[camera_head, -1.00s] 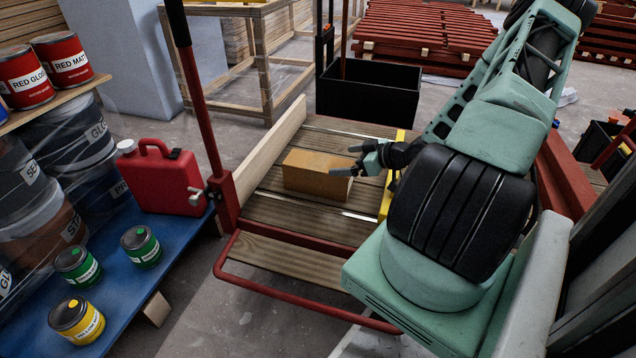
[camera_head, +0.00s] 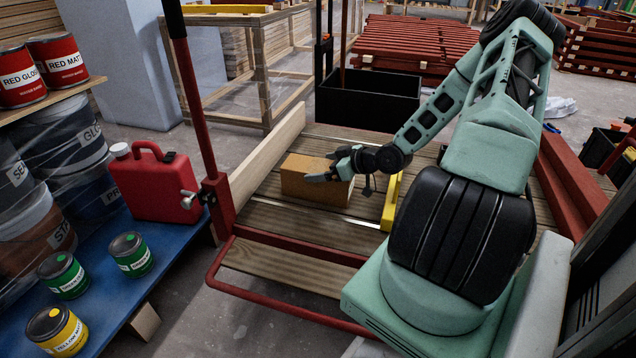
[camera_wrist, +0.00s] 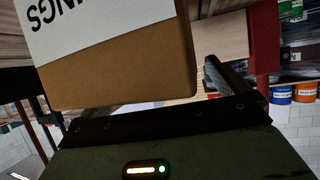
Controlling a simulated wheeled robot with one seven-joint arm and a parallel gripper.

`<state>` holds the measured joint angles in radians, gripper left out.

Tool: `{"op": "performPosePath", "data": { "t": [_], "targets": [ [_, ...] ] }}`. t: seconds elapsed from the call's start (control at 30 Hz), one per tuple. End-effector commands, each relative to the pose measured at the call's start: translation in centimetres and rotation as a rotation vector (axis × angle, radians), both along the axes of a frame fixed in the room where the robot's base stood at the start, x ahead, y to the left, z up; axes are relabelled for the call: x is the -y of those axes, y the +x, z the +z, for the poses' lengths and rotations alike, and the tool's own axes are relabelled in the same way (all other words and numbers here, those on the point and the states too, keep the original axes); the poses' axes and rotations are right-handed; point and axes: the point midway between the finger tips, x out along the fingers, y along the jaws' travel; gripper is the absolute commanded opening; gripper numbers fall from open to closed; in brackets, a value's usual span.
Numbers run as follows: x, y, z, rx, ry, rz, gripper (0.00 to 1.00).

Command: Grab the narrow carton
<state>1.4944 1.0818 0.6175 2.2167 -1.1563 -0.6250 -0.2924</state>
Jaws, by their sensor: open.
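The narrow carton (camera_head: 300,181) is a brown box lying on the wooden slats of a cart. In the wrist view the carton (camera_wrist: 125,75) fills the upper left, close to the camera, with a white label whose dark letters appear upside down. My gripper (camera_head: 328,167) is open at the carton's right end, its fingers reaching over that end in the head view. In the wrist view one finger stands just right of the carton with a small gap; the other is dark at the left and hard to make out. I cannot tell whether either finger touches the carton.
The slatted cart (camera_head: 290,271) has a red frame and upright handle, with a pale board (camera_head: 266,152) along its left side. A yellow bar (camera_head: 391,203) stands right of the carton. A black bin (camera_head: 368,97) is behind. A red canister (camera_head: 155,186) stands at left.

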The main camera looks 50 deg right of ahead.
Motion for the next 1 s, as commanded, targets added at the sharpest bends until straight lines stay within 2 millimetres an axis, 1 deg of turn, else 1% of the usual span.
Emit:
{"op": "performPosePath", "data": {
  "t": [0.03,0.07,0.1,0.17,0.2,0.27,0.3,0.33,0.37,0.67,0.73,0.77,0.8,0.83,1.0],
  "targets": [
    [0.0,0.0,0.0,0.0,0.0,0.0,1.0],
    [0.0,0.0,0.0,0.0,0.0,0.0,0.92],
    [0.0,0.0,0.0,0.0,0.0,0.0,0.81],
    [0.0,0.0,0.0,0.0,0.0,0.0,0.64],
    [0.0,0.0,0.0,0.0,0.001,0.0,0.53],
    [0.0,0.0,0.0,0.0,0.001,0.0,0.36],
    [0.0,0.0,0.0,0.0,0.001,0.0,0.25],
    [0.0,0.0,0.0,0.0,0.002,-0.001,0.19],
    [0.0,-0.1,0.0,0.0,0.002,-0.001,0.18],
    [0.0,-0.1,0.0,-0.001,0.003,-0.001,0.18],
    [0.0,-0.1,0.3,-0.002,0.002,-0.001,0.18],
    [0.0,-0.1,0.6,-0.002,0.002,-0.001,0.18],
    [0.0,-0.1,1.0,-0.002,0.002,-0.001,0.1],
    [0.0,-0.1,1.4,-0.001,0.002,-0.001,0.09],
    [0.1,0.0,4.7,0.001,-0.001,0.0,0.09]
  ]
}}
